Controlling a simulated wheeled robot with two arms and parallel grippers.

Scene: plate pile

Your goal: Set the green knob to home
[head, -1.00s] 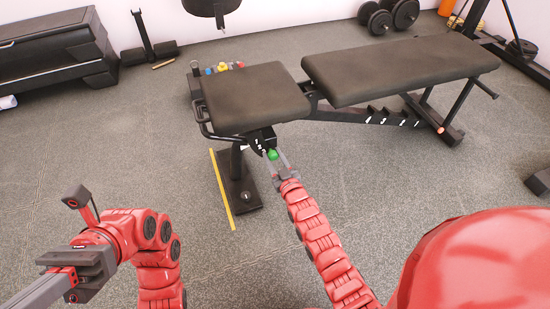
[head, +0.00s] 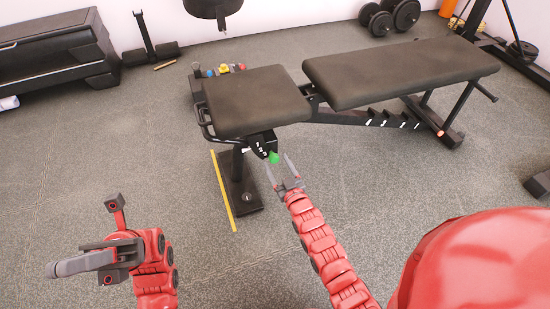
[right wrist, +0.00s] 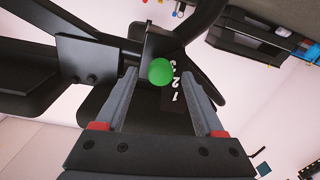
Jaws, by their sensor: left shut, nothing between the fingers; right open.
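The green knob (head: 273,157) sits at the end of the black bracket under the near end of the bench seat. My right gripper (head: 275,165) is open, one finger on either side of the knob in the picture, with gaps on both sides. I cannot tell how far the knob lies beyond the fingertips. My left gripper (head: 58,267) is shut and empty, low at the left over the floor.
The padded bench (head: 260,100) stands above and behind the knob. A yellow strip (head: 222,190) lies on the floor beside its black foot (head: 240,200). Small coloured items (head: 222,69) sit behind the seat. The floor at left is clear.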

